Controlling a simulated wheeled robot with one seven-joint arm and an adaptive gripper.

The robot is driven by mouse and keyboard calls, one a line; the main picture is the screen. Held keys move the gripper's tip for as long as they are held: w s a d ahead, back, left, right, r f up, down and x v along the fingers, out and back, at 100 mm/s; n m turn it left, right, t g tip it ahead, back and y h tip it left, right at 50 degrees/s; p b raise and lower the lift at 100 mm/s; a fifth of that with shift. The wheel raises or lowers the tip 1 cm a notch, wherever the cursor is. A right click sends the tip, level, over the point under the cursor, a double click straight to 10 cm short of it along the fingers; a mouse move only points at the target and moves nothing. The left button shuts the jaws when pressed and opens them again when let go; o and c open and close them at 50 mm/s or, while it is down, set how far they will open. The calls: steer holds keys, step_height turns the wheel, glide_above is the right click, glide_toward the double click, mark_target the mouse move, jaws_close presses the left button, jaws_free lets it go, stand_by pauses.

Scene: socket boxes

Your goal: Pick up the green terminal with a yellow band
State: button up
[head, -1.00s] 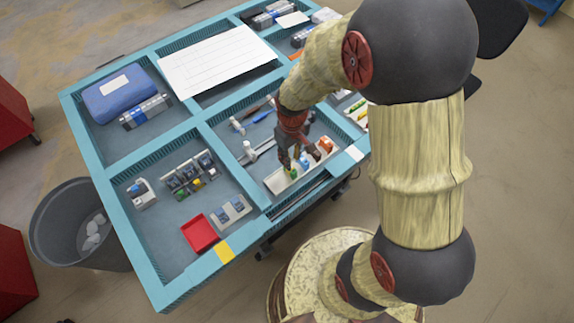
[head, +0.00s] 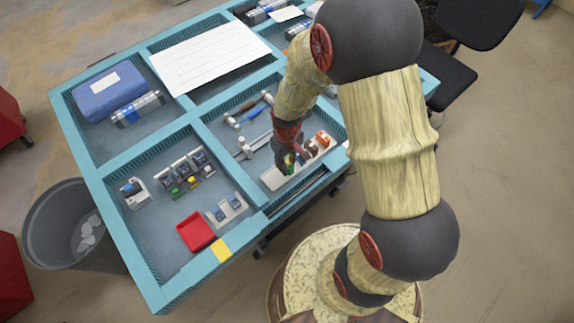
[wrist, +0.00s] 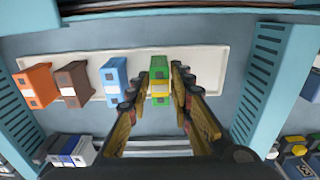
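The green terminal with a yellow band (wrist: 159,72) sits at one end of a row of terminals on a white tray (wrist: 210,66) in the wrist view. My gripper (wrist: 157,78) is open, with one finger on each side of this terminal. Gaps show between the terminal and the fingers, so it does not look clamped. In the head view, my gripper (head: 286,163) is down at the left end of the tray, and the green terminal (head: 289,162) is partly hidden by it.
Blue (wrist: 114,75), brown (wrist: 75,81) and orange (wrist: 36,85) terminals stand left of the green one in the wrist view, the blue one close to a finger. Compartment walls (wrist: 268,85) rise at both sides. A red tray (head: 197,232) lies in the neighbouring compartment.

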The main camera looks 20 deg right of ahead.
jaws_close()
stand_by(0.3)
